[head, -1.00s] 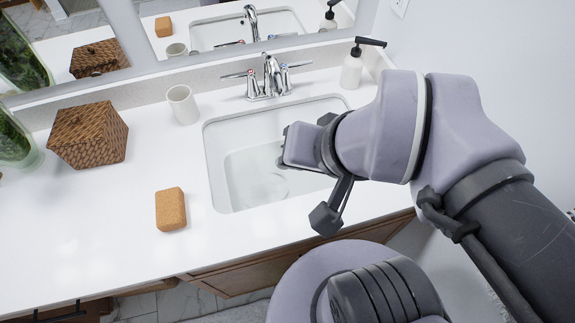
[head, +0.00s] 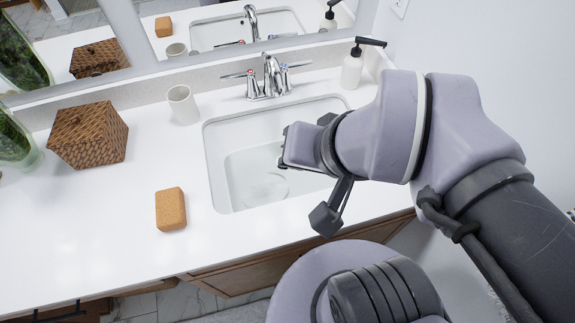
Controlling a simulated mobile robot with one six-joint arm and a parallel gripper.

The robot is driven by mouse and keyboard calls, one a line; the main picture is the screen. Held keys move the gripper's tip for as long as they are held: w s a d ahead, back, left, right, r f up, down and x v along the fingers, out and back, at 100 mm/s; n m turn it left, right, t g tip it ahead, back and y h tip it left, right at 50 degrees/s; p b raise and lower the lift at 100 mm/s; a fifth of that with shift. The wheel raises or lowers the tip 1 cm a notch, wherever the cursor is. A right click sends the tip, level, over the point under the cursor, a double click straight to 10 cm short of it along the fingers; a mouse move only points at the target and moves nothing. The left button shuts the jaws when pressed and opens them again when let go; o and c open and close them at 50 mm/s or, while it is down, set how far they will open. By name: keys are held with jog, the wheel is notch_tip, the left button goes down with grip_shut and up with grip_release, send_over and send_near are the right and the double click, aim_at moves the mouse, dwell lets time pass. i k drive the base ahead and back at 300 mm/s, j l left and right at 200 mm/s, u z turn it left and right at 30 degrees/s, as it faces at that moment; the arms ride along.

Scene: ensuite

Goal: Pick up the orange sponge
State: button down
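The orange sponge (head: 171,209) is a small block with rounded corners. It lies on the white countertop, left of the sink and near the counter's front edge. My gripper (head: 283,154) is over the sink, to the right of the sponge and well apart from it. Its fingers are small and mostly hidden by the end of my arm, so I cannot tell whether they are open or shut. The sponge is fully in view and also shows as a reflection in the mirror.
The sink basin (head: 240,135) is set into the counter (head: 105,220), with a chrome faucet (head: 270,75) behind it. A white cup (head: 183,105), a woven box (head: 88,137) and a green plant in glass (head: 14,143) stand left. A soap dispenser (head: 352,70) stands right. Counter around the sponge is clear.

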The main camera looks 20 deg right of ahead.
aim_at(171, 214)
jog(key=u, duration=1.4)
